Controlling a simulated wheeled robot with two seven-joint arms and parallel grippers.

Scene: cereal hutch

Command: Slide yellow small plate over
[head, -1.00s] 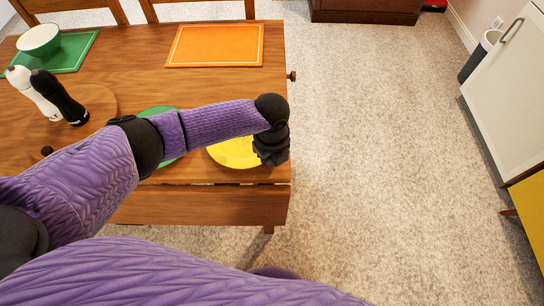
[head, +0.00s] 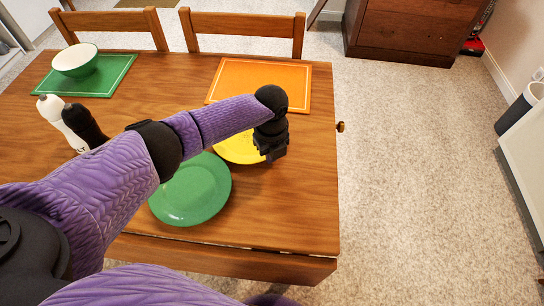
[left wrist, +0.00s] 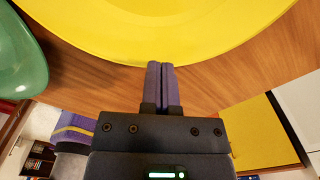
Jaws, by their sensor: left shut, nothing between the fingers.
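The small yellow plate (head: 232,150) lies flat on the wooden table, just in front of the orange placemat (head: 290,88). My left forearm and gripper hide part of it. My left gripper (head: 272,156) is shut and empty at the plate's near right side. In the left wrist view the closed fingertips (left wrist: 161,66) meet the rim of the yellow plate (left wrist: 150,25); I cannot tell whether they touch it. A green plate (head: 195,192) lies nearer and to the left, partly behind my arm. My right gripper is not in view.
A black mill (head: 82,122) and a white mill (head: 50,112) stand at left. A green-and-white bowl (head: 75,62) sits on a green placemat (head: 118,80) behind them. Chairs stand at the far side. The table's front right area (head: 290,210) is clear.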

